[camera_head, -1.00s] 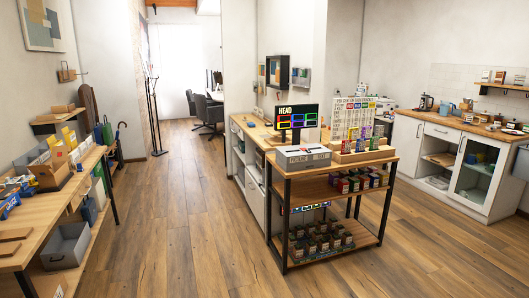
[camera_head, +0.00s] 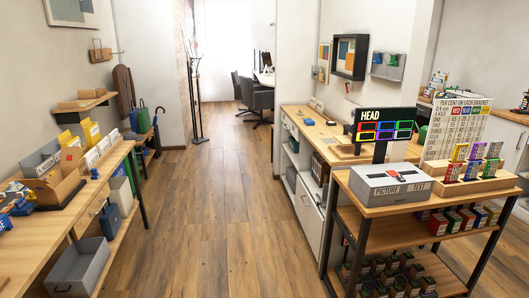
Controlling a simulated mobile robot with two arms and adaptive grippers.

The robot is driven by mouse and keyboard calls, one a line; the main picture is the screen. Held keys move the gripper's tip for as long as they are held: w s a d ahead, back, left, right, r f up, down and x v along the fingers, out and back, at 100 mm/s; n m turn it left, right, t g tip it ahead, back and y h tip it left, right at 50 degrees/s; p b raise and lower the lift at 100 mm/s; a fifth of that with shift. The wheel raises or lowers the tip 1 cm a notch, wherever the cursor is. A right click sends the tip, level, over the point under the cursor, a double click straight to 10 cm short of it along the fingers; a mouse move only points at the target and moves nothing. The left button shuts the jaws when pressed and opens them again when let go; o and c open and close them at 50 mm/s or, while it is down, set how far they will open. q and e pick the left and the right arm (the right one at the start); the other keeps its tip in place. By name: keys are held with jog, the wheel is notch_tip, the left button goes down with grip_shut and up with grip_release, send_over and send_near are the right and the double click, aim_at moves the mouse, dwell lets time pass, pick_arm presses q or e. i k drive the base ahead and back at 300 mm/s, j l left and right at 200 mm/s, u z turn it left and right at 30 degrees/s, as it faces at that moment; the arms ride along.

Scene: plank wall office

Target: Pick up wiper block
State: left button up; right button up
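I cannot pick out a wiper block for certain in the head view. Small items lie on the grey box marked PICTURE and TEXT (camera_head: 390,185), which stands on the wood-topped cart (camera_head: 372,208) at the right. Neither of my grippers is in view.
The cart also bears a HEAD sign (camera_head: 386,125), a lettered board (camera_head: 455,128) and coloured packets. A grey bin (camera_head: 77,270) sits under the left workbench. Open wooden floor (camera_head: 205,215) runs between workbench and cart towards office chairs (camera_head: 254,98).

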aim_at(307, 121)
jog(key=i, duration=2.25)
